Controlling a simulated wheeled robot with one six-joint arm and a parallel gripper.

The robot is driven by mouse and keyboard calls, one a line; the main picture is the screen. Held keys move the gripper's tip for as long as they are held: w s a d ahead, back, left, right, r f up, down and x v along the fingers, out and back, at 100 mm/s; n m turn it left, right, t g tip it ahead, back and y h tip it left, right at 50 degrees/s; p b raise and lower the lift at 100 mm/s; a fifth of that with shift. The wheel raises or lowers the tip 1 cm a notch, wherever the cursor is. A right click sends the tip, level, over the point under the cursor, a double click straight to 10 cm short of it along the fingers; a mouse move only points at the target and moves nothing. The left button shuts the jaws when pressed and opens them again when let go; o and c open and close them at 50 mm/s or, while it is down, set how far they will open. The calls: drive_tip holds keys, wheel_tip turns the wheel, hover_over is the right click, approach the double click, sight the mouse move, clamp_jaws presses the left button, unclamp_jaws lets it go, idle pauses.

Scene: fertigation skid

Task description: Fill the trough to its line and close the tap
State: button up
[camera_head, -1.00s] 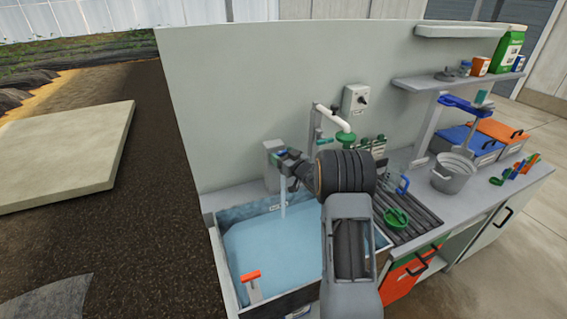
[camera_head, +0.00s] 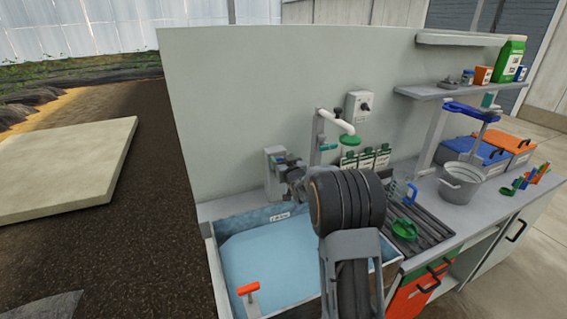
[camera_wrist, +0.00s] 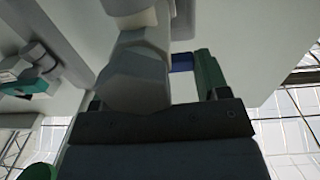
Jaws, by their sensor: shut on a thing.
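The trough (camera_head: 213,262) is at the lower middle of the head view, holding blue water (camera_head: 262,258) whose surface lies just under the small line label (camera_head: 279,217) on its back wall. The tap (camera_head: 276,165) is on the wall above; no stream shows below it. My gripper (camera_head: 298,180) is at the tap, its fingers mostly hidden by my wrist. In the wrist view the grey tap body (camera_wrist: 135,75) fills the middle, with a blue handle piece (camera_wrist: 182,62) beside it. My gripper is shut on the tap handle.
An orange-topped plug handle (camera_head: 248,289) stands in the trough's front left. To the right are a white pipe with a green outlet (camera_head: 349,139), a drain rack with a green scoop (camera_head: 404,229), and a grey bucket (camera_head: 461,180). A wall box with a knob (camera_head: 358,107) is above.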

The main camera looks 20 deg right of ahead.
drive_tip(key=o, duration=0.9)
drive_tip(key=shift+s, duration=0.1)
drive_tip(key=s+b, duration=0.1)
drive_tip(key=s, duration=0.3)
drive_tip(key=s+b, duration=0.1)
drive_tip(key=s, duration=0.4)
drive_tip(key=s+b, duration=0.1)
drive_tip(key=s, duration=0.3)
drive_tip(key=shift+s+a, duration=0.3)
drive_tip(key=shift+a, duration=0.05)
